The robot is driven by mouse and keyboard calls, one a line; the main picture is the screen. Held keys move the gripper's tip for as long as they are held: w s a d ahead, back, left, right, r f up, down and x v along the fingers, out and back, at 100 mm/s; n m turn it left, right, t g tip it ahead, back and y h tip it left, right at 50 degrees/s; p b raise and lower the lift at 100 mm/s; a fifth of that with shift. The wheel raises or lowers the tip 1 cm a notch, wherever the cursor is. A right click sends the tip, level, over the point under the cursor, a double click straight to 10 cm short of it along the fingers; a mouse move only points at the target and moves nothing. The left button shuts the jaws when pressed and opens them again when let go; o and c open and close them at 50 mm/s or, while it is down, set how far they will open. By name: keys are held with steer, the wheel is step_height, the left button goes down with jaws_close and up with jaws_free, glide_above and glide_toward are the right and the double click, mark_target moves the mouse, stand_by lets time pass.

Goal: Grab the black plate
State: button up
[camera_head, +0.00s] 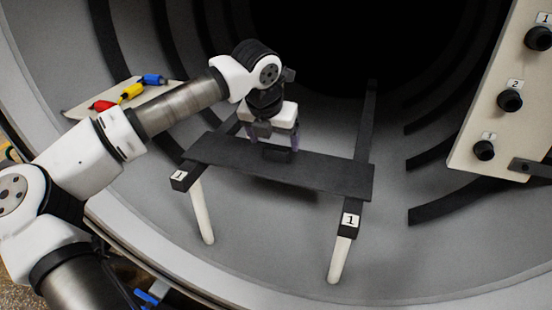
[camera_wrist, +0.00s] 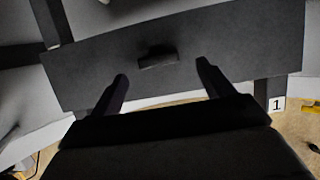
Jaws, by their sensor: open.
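The black plate (camera_head: 330,174) is a long flat board lying across two dark rails inside the furnace. A small raised black handle (camera_head: 277,153) stands on its middle. My gripper (camera_head: 272,146) is above the plate at the handle, fingers pointing down. In the wrist view the plate (camera_wrist: 220,40) fills the upper part, with the handle (camera_wrist: 158,58) just beyond and between the two spread fingertips (camera_wrist: 163,72). The fingers are apart and nothing is held. I cannot tell whether a finger touches the plate.
The rails end in blocks labelled 1, at left (camera_head: 180,177) and right (camera_head: 349,222), on white posts. A pale board (camera_head: 85,108) with red, yellow and blue items lies at left. A panel with numbered black knobs (camera_head: 509,100) stands at right. Curved dark ribs line the chamber wall.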

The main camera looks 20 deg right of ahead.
mark_target(275, 149)
steer(key=shift+p+x, duration=0.7)
steer(key=shift+x, duration=1.65)
steer(key=shift+a, duration=0.1)
steer(key=c, duration=1.7)
steer(key=shift+w+r, duration=0.1)
jaws_close()
